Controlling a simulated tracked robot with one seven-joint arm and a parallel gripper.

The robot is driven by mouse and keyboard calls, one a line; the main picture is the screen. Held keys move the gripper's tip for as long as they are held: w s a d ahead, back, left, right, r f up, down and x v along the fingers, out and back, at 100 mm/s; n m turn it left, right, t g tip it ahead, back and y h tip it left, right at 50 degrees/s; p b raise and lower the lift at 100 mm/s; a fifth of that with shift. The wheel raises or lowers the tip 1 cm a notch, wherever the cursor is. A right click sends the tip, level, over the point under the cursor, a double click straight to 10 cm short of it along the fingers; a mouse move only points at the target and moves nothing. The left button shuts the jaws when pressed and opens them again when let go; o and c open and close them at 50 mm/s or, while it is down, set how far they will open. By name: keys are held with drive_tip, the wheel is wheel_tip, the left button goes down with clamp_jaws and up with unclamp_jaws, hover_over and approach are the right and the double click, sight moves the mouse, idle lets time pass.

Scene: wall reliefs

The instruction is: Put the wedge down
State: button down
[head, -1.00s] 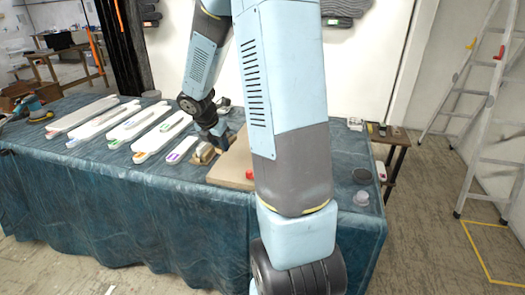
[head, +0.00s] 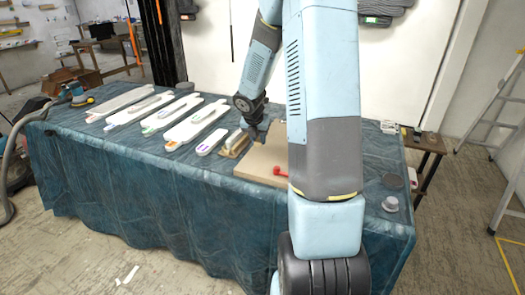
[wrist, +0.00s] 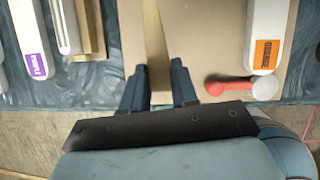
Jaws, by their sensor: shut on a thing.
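The wedge (wrist: 156,50) is a slim tan wooden piece, seen in the wrist view between the two dark fingers of my gripper (wrist: 158,85). My gripper is shut on it. It is over or against a tan board (wrist: 205,40); the similar colour hides whether they touch. In the head view my gripper (head: 254,135) is low at the left part of the board (head: 257,165), and the wedge cannot be made out there.
A red-and-white tool (wrist: 240,88) lies right of my gripper on the board, near an orange-labelled white piece (wrist: 265,30). A purple-labelled white piece (wrist: 32,40) lies left. Several long white reliefs (head: 165,115) cover the table's left. Bare blue cloth (head: 130,190) runs along the front.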

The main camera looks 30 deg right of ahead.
hover_over(261, 155)
drive_tip(key=s, duration=0.1)
drive_tip(key=f, duration=0.3)
drive_tip(key=a+f, duration=0.1)
drive_tip(key=f, duration=0.1)
drive_tip(key=shift+f, duration=0.35)
drive_tip(key=shift+s+f, duration=0.1)
drive_tip(key=shift+f, duration=1.35)
drive_tip(key=c, duration=0.9)
unclamp_jaws()
drive_tip(key=shift+o, duration=0.2)
